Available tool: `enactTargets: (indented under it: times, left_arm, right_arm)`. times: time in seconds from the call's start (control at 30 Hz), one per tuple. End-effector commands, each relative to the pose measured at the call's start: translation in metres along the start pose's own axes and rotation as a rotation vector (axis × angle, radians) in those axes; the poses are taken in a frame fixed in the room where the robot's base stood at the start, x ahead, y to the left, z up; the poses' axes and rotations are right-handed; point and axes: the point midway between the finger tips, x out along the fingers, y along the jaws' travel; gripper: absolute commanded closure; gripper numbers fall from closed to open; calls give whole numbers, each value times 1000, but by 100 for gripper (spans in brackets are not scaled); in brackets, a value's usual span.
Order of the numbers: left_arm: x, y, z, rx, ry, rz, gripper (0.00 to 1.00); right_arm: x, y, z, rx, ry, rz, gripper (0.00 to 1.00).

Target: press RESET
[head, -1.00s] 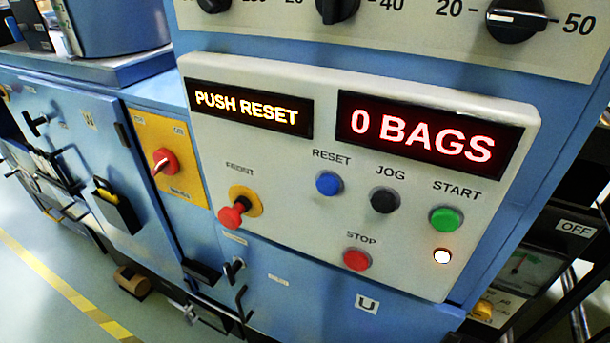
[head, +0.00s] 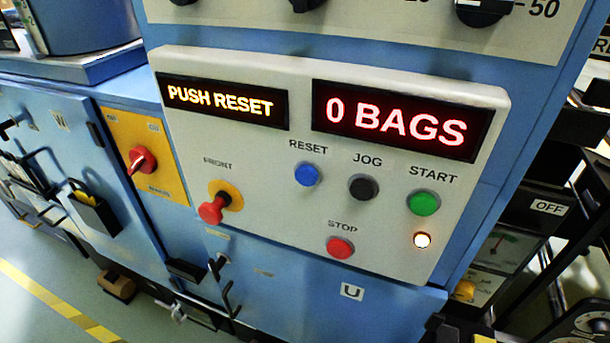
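The blue RESET button (head: 307,174) sits on the pale control panel (head: 270,215), under its printed label and left of the black JOG button (head: 363,187). The left display (head: 221,101) reads "PUSH RESET" in yellow letters. The right display (head: 396,120) reads "0 BAGS" in red. The green START button (head: 424,202) is at the right, with a lit white lamp (head: 422,240) below it. The red STOP button (head: 340,247) is lower in the middle. Neither of my grippers shows in the head view.
A red knob on a yellow plate (head: 213,209) sticks out at the panel's left. A red rotary switch (head: 142,159) is on the cabinet further left. Black handles (head: 228,297) jut out below the panel. The space before the buttons is clear.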

Motion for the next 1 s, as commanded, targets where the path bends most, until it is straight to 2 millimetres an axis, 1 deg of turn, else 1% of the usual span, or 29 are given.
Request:
enactTargets:
  times: [0.03, 0.07, 0.5, 1.0]
  left_arm:
    - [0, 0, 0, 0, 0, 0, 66]
    - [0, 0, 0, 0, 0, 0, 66]
    - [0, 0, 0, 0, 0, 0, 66]
    - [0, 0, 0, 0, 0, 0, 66]
  right_arm:
    - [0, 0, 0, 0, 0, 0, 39]
    - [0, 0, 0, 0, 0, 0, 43]
    - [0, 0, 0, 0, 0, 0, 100]
    - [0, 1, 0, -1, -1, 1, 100]
